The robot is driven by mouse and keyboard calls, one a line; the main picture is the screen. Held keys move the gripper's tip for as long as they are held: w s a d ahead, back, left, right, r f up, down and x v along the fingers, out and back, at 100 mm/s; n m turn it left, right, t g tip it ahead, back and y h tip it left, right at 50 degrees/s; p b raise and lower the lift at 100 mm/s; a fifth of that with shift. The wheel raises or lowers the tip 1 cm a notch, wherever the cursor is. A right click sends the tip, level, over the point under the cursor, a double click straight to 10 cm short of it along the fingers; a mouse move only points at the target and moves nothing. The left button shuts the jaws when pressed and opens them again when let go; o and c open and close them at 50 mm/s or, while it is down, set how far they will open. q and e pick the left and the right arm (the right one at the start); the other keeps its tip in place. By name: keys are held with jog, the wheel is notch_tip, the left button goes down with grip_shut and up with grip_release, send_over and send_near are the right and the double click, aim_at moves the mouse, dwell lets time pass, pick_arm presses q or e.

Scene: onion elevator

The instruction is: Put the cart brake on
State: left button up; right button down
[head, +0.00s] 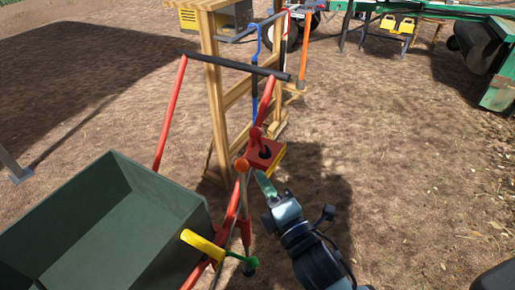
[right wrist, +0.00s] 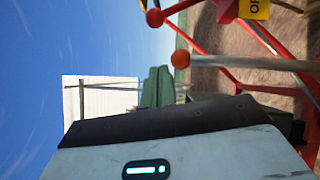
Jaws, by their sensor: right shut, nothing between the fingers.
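The cart is a dark green tray (head: 115,215) on a red frame with a black push bar (head: 235,66). A red box (head: 264,154) with a dark slot sits on the frame's right side, and a red lever rises from it. In the right wrist view this lever has a red ball end (right wrist: 154,18), near a yellow label (right wrist: 255,8) cut by the edge. An orange knob (head: 241,165) tops a grey rod (right wrist: 250,63) beside the box. My right gripper (head: 265,184) is shut and empty, just right of the orange knob, seemingly apart from it. My left gripper is out of view.
A wooden frame (head: 215,100) with hanging tools stands behind the cart. A yellow lever (head: 202,245) and a green handle (head: 245,262) are low on the cart's right side. Green machinery (head: 490,60) stands at the far right. The ground right of my arm is clear.

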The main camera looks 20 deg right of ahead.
aim_at(251, 135)
jog(key=w+d+r, duration=0.1)
jog(key=w, duration=0.7)
jog(key=shift+w+r, duration=0.35)
jog(key=shift+w, duration=0.05)
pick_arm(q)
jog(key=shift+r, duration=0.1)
